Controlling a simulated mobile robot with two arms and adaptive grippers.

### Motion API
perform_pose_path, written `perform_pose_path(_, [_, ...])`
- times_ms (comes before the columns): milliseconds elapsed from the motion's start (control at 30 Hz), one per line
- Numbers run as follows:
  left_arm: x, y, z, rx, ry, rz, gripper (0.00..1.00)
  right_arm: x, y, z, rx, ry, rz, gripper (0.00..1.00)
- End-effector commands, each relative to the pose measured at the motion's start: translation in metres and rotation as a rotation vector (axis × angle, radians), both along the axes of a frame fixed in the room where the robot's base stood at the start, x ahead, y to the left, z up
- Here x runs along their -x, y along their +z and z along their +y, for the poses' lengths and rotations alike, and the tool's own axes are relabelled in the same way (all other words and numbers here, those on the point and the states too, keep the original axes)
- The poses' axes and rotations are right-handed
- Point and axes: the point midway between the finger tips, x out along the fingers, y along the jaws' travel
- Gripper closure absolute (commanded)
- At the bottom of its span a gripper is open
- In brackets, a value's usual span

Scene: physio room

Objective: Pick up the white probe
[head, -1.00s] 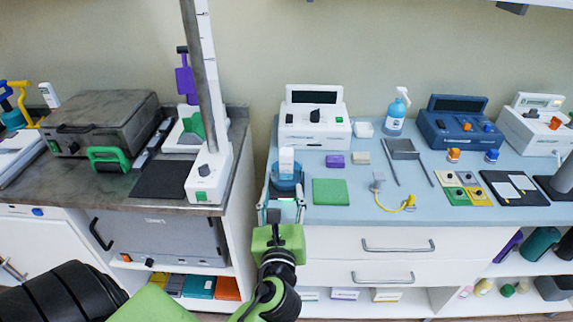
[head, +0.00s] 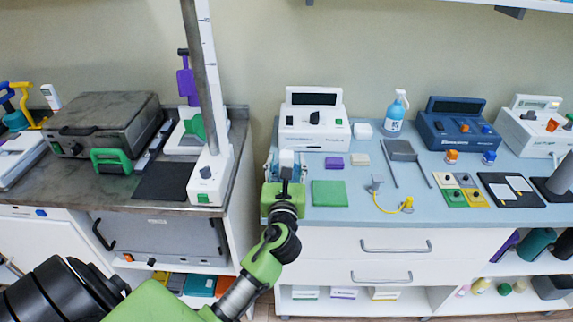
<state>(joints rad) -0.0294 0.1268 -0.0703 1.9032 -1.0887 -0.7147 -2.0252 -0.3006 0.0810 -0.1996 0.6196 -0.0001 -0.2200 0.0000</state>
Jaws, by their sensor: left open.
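A white upright piece (head: 286,158), which I take to be the white probe, stands near the left end of the blue counter, in front of a white device. My left gripper (head: 285,172) is open and right at it, its fingers reaching toward either side. The gripper body hides the lower part of the piece and most of its blue base. I cannot tell whether the fingers touch it. My right gripper is not in view.
The white device (head: 314,122) stands close behind. A green pad (head: 330,193) lies just right of my gripper, with a yellow cable (head: 386,207) beyond it. A white column (head: 209,176) rises on the dark counter (head: 90,195) to the left.

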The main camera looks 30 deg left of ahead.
Motion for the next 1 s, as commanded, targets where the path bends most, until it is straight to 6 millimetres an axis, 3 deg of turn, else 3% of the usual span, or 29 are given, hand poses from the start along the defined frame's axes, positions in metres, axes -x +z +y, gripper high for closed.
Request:
perform_pose_path(133, [-0.016, 0.001, 0.009, 0.0, 0.0, 0.0, 0.54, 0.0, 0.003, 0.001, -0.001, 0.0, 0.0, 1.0])
perform_pose_path(400, [-0.019, -0.001, 0.011, 0.001, -0.001, 0.0, 0.54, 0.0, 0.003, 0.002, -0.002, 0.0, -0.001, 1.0])
perform_pose_path(567, [-0.019, 0.0, 0.011, 0.001, -0.001, 0.0, 0.93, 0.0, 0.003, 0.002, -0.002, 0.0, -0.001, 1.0])
perform_pose_path(600, [-0.019, 0.0, 0.011, 0.001, -0.001, 0.0, 0.96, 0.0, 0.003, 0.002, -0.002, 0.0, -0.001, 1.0])
perform_pose_path(1000, [-0.019, 0.005, 0.011, 0.001, 0.0, -0.003, 0.96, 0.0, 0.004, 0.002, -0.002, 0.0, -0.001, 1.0])
